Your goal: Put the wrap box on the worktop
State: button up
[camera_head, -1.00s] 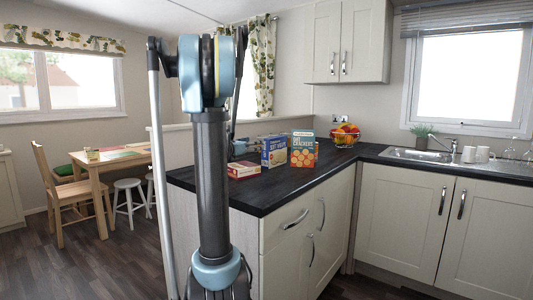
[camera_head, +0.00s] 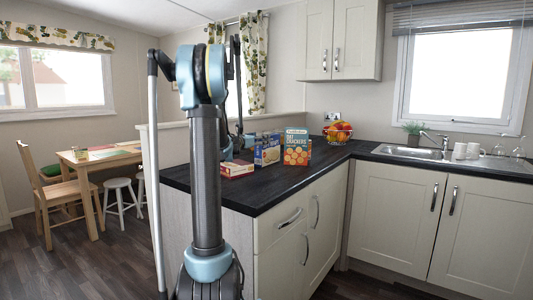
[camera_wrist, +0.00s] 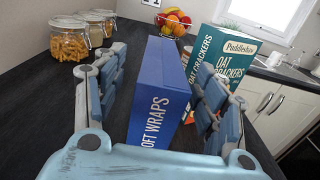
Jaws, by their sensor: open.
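The wrap box (camera_wrist: 158,95) is a blue carton lettered "OFT WRAPS" in the wrist view. It stands upright on the dark worktop (camera_wrist: 38,100). My gripper (camera_wrist: 160,85) is open, with one finger on each side of the box. A gap shows between the left finger and the box; the right finger is close to it, and I cannot tell if it touches. In the head view the wrap box (camera_head: 267,149) stands on the worktop (camera_head: 255,197), left of the cracker box. My arm hides most of the gripper there.
The oat crackers box (camera_head: 296,147) stands just right of the wrap box. A red flat box (camera_head: 237,170) lies nearer the front left. A fruit bowl (camera_head: 339,133) and pasta jars (camera_wrist: 70,40) stand behind. The worktop's front is clear.

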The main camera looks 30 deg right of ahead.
jog(key=shift+x, duration=2.75)
jog(key=shift+s+f, duration=0.15)
grip_shut()
